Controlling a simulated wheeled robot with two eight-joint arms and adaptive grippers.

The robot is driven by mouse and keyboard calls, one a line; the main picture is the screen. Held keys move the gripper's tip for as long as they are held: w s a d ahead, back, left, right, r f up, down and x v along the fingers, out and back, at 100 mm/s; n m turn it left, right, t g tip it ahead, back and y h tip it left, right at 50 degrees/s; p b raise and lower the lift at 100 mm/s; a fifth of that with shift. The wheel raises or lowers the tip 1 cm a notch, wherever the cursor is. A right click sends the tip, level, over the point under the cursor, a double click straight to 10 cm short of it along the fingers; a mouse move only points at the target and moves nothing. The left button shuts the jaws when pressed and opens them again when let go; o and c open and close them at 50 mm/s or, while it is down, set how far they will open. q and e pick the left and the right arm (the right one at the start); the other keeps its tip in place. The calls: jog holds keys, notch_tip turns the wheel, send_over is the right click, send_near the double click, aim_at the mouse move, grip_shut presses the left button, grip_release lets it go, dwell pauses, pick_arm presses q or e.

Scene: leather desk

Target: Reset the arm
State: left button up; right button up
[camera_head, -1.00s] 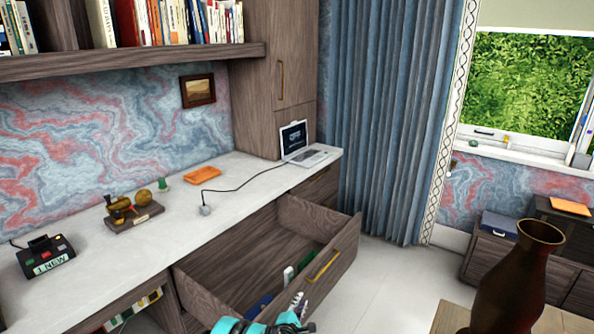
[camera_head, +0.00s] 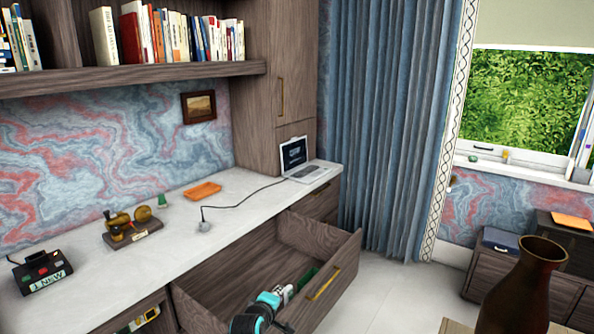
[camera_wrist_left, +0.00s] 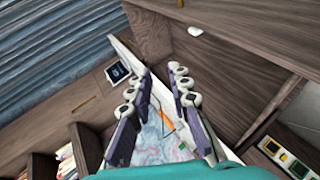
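My left gripper (camera_head: 283,297) is at the bottom of the head view, on its teal arm (camera_head: 262,312), in front of or over the open drawer (camera_head: 240,272). I cannot tell its exact height there. In the left wrist view the two fingers of the left gripper (camera_wrist_left: 160,72) stand apart with nothing between them. Beyond them show the brown wood of the drawer, the orange tray (camera_wrist_left: 166,120) and the laptop (camera_wrist_left: 118,72). My right gripper is in neither view.
The drawer's front panel with a gold handle (camera_head: 323,284) sticks out from the white desk (camera_head: 160,262). A brown vase (camera_head: 520,290) stands at lower right. The floor (camera_head: 385,285) between drawer and vase is clear.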

pick_arm(q)
jog(key=s+a+r+m+g+y, duration=0.1)
jog(key=s+a+r+m, duration=0.4)
jog(key=s, duration=0.5)
jog(key=s+a+m+g+y, duration=0.1)
jog(key=s+a+m+g, duration=0.1)
jog(key=s, duration=1)
jog(key=s+a+m+g+y, duration=0.1)
jog(key=s+a+m, duration=0.4)
jog(key=s, duration=0.8)
jog(key=shift+s+f+m+g, duration=0.15)
jog(key=shift+f+m+g, duration=0.25)
jog(key=shift+g, duration=0.1)
